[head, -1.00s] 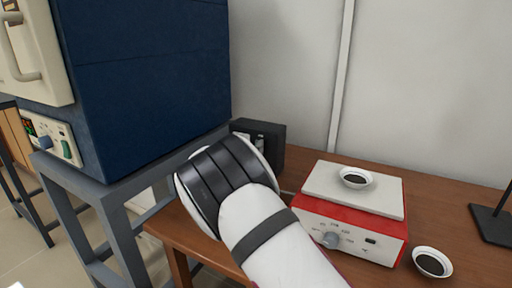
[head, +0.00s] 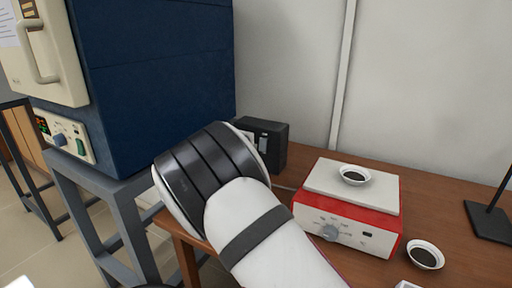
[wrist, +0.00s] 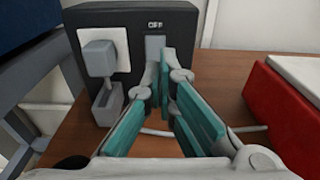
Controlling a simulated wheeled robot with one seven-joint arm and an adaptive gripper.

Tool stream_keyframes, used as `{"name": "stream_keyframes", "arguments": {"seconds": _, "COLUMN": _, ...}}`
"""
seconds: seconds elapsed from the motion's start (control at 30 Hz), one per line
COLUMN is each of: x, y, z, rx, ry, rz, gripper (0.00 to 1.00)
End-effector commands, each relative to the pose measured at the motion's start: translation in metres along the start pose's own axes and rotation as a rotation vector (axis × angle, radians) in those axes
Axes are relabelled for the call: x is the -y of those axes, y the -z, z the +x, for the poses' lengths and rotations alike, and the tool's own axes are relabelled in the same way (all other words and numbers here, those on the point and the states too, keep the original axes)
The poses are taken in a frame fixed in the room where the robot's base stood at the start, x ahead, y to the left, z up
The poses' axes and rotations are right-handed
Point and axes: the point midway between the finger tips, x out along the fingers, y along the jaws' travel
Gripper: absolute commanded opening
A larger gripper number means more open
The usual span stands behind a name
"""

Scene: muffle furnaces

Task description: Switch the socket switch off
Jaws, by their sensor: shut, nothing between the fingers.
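The socket is a black box (head: 277,139) standing on the wooden table against the wall, partly hidden behind my arm in the head view. In the wrist view the socket box (wrist: 185,22) carries a white plate with a grey plug (wrist: 99,60) on the left. To its right is a grey switch (wrist: 155,46) under a small label reading OFF. My gripper (wrist: 166,54) has teal fingers, shut and empty, with the tips just in front of the switch and overlapping its lower part. I cannot tell whether they touch it. The gripper is hidden in the head view.
A red and white hotplate (head: 347,217) with a small dish (head: 354,175) on top stands to the right. Another dish (head: 425,256) is on the table (head: 459,236). A blue furnace (head: 150,75) on a grey stand (head: 127,205) is at the left.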

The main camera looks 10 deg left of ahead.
Motion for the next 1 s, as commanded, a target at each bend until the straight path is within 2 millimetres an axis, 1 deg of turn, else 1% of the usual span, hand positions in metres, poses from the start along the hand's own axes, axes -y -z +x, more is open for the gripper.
{"name": "stream_keyframes", "arguments": {"seconds": 0.03, "x": -0.002, "y": -0.002, "z": -0.013, "rx": -0.001, "ry": -0.005, "rz": 0.0, "gripper": 0.0}}
{"name": "stream_keyframes", "arguments": {"seconds": 0.2, "x": -0.002, "y": -0.001, "z": -0.042, "rx": -0.002, "ry": -0.005, "rz": 0.0, "gripper": 0.0}}
{"name": "stream_keyframes", "arguments": {"seconds": 0.3, "x": -0.002, "y": -0.001, "z": -0.053, "rx": -0.001, "ry": -0.004, "rz": 0.001, "gripper": 0.0}}
{"name": "stream_keyframes", "arguments": {"seconds": 0.4, "x": -0.002, "y": -0.001, "z": -0.06, "rx": -0.001, "ry": -0.004, "rz": 0.001, "gripper": 0.0}}
{"name": "stream_keyframes", "arguments": {"seconds": 0.53, "x": -0.001, "y": 0.0, "z": -0.062, "rx": -0.001, "ry": -0.003, "rz": 0.001, "gripper": 0.0}}
{"name": "stream_keyframes", "arguments": {"seconds": 0.83, "x": 0.001, "y": -0.001, "z": -0.061, "rx": -0.004, "ry": 0.002, "rz": 0.006, "gripper": 0.0}}
{"name": "stream_keyframes", "arguments": {"seconds": 0.87, "x": 0.004, "y": -0.003, "z": -0.06, "rx": -0.007, "ry": 0.009, "rz": 0.013, "gripper": 0.0}}
{"name": "stream_keyframes", "arguments": {"seconds": 0.93, "x": 0.018, "y": -0.01, "z": -0.054, "rx": -0.021, "ry": 0.043, "rz": 0.048, "gripper": 0.0}}
{"name": "stream_keyframes", "arguments": {"seconds": 0.97, "x": 0.029, "y": -0.015, "z": -0.051, "rx": -0.03, "ry": 0.066, "rz": 0.073, "gripper": 0.0}}
{"name": "stream_keyframes", "arguments": {"seconds": 1.0, "x": 0.044, "y": -0.023, "z": -0.046, "rx": -0.046, "ry": 0.104, "rz": 0.115, "gripper": 0.0}}
